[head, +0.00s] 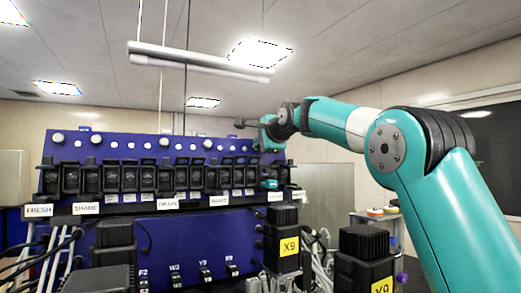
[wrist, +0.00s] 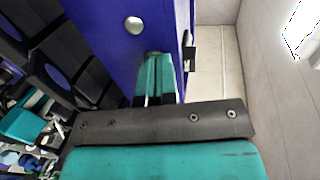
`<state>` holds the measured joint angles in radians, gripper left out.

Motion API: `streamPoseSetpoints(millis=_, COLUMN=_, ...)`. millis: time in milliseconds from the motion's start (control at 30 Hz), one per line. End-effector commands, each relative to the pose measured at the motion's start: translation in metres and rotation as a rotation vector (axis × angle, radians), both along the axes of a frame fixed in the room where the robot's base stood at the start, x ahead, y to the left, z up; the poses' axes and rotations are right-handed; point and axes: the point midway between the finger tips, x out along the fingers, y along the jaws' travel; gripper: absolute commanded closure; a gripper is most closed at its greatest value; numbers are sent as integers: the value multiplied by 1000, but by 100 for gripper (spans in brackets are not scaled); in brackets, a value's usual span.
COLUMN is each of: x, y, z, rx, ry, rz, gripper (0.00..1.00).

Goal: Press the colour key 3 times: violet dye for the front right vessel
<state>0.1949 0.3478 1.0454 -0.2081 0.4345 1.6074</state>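My gripper (wrist: 155,62) shows in the wrist view as two teal fingers side by side, pressed together or nearly so, with nothing seen between them. Their tips lie against or just in front of a blue panel (wrist: 105,25), near a round pale stud (wrist: 134,25); I cannot tell if they touch it. In the head view my arm reaches to the right end of the blue panel (head: 190,232), where the gripper is small and partly hidden by dark fittings. A row of black key-like units (head: 148,178) runs along the panel. I cannot pick out the violet key or the front right vessel.
Label plates such as FRESH (head: 39,211) and SHADE (head: 86,209) hang below the row. Black boxes, one with a yellow X9 label (head: 289,246), stand in front among cables. A small stand (head: 376,217) is at the right. Pale floor (wrist: 215,75) lies beyond the panel's edge.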

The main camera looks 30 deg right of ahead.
Motion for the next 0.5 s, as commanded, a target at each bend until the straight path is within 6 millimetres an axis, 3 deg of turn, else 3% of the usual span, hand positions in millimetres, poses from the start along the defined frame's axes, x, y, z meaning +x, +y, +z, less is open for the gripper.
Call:
streamPoseSetpoints(millis=33, x=0, y=3, z=-8, rx=2, ry=5, rz=7, gripper=100)
streamPoseSetpoints(millis=500, x=-4, y=-3, z=-10, rx=2, ry=16, rz=5, gripper=100)
